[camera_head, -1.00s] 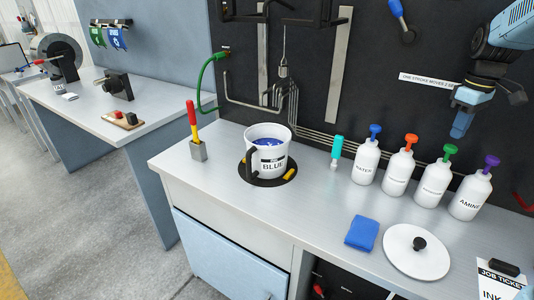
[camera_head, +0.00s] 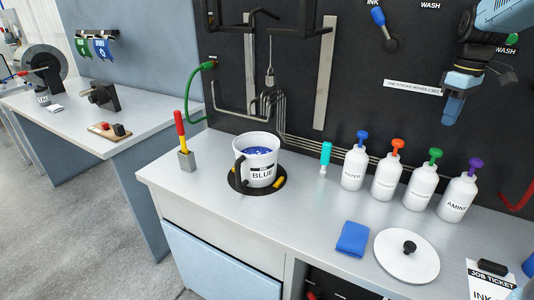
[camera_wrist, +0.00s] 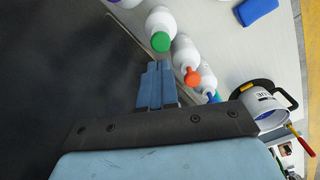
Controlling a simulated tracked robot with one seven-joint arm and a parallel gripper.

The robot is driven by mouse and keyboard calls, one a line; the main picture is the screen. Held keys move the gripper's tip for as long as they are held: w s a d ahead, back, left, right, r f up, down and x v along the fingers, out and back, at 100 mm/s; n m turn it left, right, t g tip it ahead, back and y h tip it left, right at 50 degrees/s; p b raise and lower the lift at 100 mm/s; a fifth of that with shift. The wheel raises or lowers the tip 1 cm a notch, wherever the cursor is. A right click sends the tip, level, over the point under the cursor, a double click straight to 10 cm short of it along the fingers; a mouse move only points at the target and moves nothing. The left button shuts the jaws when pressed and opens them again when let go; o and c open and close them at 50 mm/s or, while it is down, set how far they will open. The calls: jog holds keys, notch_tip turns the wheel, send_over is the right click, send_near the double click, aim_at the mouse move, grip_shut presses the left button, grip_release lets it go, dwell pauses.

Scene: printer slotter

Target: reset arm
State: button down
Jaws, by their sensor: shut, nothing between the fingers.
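My gripper (camera_head: 453,108) is at the upper right of the head view, in front of the black back panel and above the bottles. Its fingers are together, with nothing between them. In the wrist view my gripper (camera_wrist: 157,68) points toward the green-capped bottle (camera_wrist: 160,22), apart from it as far as I can tell. No object of the task besides my arm stands out.
A white pail (camera_head: 263,176) labelled BLUE stands on a black round base on the counter (camera_head: 220,215). Several capped bottles (camera_head: 389,176) stand along the panel. A blue cloth (camera_head: 352,238) and a white lid (camera_head: 425,262) lie in front.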

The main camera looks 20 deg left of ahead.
jog(key=s+r+m+t, duration=0.1)
jog(key=s+m+t, duration=0.4)
jog(key=s, duration=2.3)
jog(key=m, duration=0.4)
jog(key=shift+a+m+t, duration=0.3)
jog(key=shift+a+m, duration=0.05)
jog(key=shift+m, duration=0.05)
